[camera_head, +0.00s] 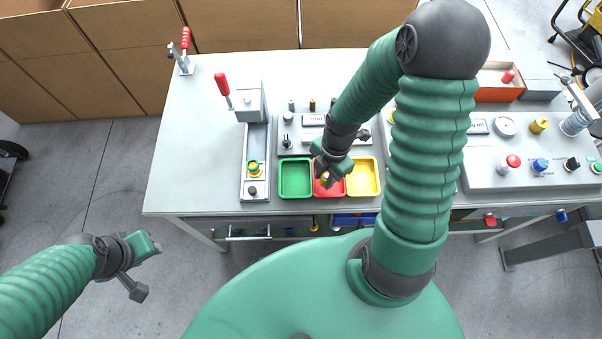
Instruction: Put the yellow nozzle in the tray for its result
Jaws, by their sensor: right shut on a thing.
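My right gripper (325,181) is over the red tray (336,187), pointing down. It is shut on the yellow nozzle (325,178), of which only a small part shows between the fingers. I cannot tell whether the nozzle touches the tray floor. The green tray (295,179) is just left of the red one and the yellow tray (363,177) just right; both look empty. My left gripper (150,250) is off the table at the lower left, away from the trays, and its jaws are too unclear to read.
Left of the trays is a test fixture (257,145) with a red-handled lever (222,85) and a green-topped yellow piece (253,167). A grey control panel (530,150) stands at the right. An orange bin (500,82) is behind it.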

